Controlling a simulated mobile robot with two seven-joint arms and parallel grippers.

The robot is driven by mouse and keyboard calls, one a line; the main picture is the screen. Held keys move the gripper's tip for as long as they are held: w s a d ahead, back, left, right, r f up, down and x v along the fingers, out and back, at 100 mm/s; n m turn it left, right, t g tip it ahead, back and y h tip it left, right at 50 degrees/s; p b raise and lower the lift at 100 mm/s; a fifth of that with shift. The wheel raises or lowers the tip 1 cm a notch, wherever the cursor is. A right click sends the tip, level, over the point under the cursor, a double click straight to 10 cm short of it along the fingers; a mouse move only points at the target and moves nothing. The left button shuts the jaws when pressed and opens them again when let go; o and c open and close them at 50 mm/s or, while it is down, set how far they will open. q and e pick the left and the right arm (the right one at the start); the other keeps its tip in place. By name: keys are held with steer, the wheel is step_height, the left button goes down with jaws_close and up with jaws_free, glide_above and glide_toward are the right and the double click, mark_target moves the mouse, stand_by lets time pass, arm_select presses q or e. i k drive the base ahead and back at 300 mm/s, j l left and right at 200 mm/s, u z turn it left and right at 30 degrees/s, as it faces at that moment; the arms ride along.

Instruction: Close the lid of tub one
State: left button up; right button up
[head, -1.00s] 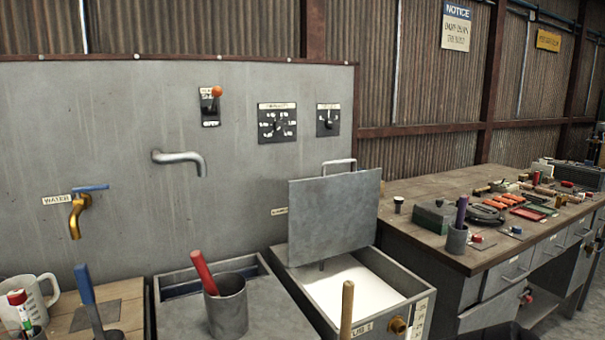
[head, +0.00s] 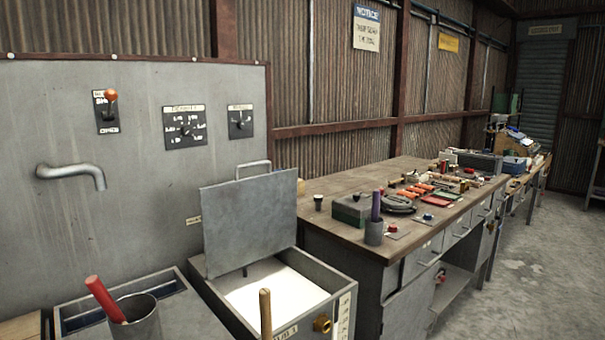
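Tub one (head: 335,283) is a grey metal box in the lower middle of the head view, with pale white contents and a brass fitting on its front. Its label is only partly readable. Its lid (head: 250,222) is a flat grey metal plate, standing raised and tilted over the back of the tub, with a bar handle (head: 254,166) at its upper edge. The lid is open and the front of the tub's opening is uncovered. Neither of my grippers is in view.
A grey cup (head: 138,318) holding a red-handled tool (head: 105,298) stands left of the tub. A wooden handle (head: 265,312) rises in front of it. A workbench (head: 330,220) with several tools stands at the right. Open floor (head: 535,265) lies beyond it.

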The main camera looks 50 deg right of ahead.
mark_target(245, 222)
steer(key=z, duration=1.1)
